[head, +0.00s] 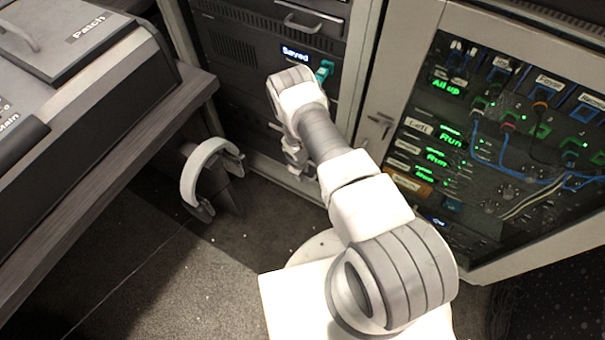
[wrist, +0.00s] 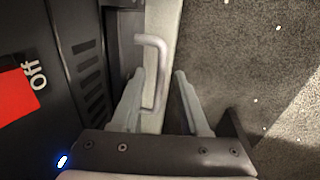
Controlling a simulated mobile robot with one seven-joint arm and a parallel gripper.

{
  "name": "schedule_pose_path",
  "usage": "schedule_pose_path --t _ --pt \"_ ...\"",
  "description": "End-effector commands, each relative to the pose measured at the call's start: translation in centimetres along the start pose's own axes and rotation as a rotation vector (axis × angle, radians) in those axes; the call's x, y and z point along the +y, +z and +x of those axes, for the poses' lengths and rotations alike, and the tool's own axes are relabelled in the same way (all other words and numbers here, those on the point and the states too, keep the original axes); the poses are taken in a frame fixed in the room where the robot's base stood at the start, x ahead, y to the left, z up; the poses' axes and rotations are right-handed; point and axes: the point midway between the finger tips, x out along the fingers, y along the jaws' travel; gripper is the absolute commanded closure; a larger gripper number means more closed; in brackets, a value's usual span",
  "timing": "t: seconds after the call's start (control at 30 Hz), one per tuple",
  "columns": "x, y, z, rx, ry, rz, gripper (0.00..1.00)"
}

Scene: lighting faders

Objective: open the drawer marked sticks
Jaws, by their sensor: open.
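No label reading "sticks" can be read in either view. In the wrist view a pale grey bar handle (wrist: 160,65) stands out from a dark front panel. My gripper (wrist: 159,76) is open, with its two fingers on either side of part of this handle. I cannot tell whether a finger touches it. In the head view my gripper (head: 298,165) is low at the rack front, small and partly hidden by my arm. Which drawer the handle belongs to is not clear.
The rack has an upper handle (head: 302,26), a "Saved" display (head: 295,53) and a teal plug (head: 325,71). A glass-fronted cabinet (head: 375,90) stands right. A desk (head: 110,160) with headphones (head: 197,180) is left. A red "Off" switch (wrist: 18,95) is near my gripper.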

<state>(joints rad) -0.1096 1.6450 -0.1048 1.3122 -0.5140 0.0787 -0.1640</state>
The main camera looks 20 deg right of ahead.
Motion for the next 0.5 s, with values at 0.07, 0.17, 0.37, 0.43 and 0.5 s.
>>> schedule_pose_path --t 0.07,0.17,0.37,0.43,0.5 --pt "0.00 0.01 -0.02 0.000 0.000 0.000 0.59" --pt "0.01 0.01 -0.02 0.000 0.000 0.000 0.77" --pt "0.01 0.01 -0.02 0.000 0.000 0.000 1.00" --pt "0.01 0.01 -0.03 0.000 0.000 0.000 1.00" --pt "0.01 0.01 -0.03 0.000 0.000 0.000 1.00"
